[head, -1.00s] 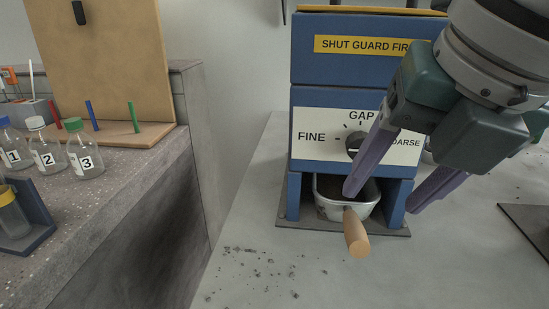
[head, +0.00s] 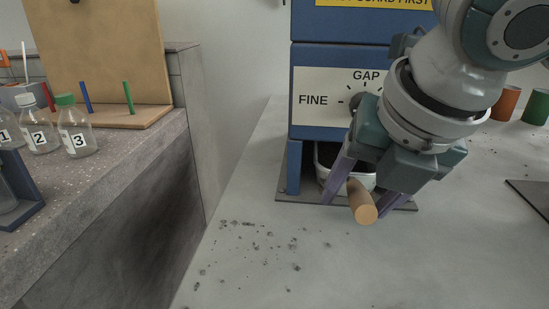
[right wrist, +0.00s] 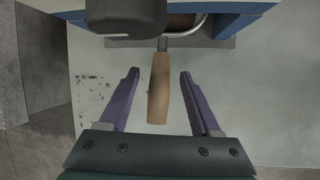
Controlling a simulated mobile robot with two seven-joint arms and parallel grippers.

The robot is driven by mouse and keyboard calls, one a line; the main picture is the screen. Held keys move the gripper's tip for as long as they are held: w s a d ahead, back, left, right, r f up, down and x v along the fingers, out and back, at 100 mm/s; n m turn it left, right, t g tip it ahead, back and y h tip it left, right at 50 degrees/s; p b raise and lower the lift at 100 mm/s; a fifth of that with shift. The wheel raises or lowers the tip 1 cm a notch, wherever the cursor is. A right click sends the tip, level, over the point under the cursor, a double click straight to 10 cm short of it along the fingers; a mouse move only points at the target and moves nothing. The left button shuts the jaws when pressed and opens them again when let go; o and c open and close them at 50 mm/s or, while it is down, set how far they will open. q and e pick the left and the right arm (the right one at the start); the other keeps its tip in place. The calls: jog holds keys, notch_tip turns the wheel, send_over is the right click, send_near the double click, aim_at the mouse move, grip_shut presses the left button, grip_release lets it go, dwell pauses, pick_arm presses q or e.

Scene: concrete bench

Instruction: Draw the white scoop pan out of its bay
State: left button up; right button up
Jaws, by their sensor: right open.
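The white scoop pan (head: 326,161) sits in the bay at the foot of the blue machine (head: 308,55). Its wooden handle (head: 362,203) sticks out toward the front, and it also shows in the right wrist view (right wrist: 159,88). My right gripper (head: 362,207) is open, its two purple fingers on either side of the handle. In the right wrist view the right gripper (right wrist: 158,75) has a gap on both sides of the handle, so neither finger touches it. My arm hides part of the pan and the bay's right side. My left gripper is not in view.
Dark crumbs (head: 260,242) lie on the bench left of the handle. A side counter at left holds several bottles, one marked 3 (head: 76,140). Orange (head: 505,103) and green (head: 537,107) cups stand at the back right.

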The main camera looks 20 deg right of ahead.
grip_shut()
dwell(0.6)
dwell(0.9)
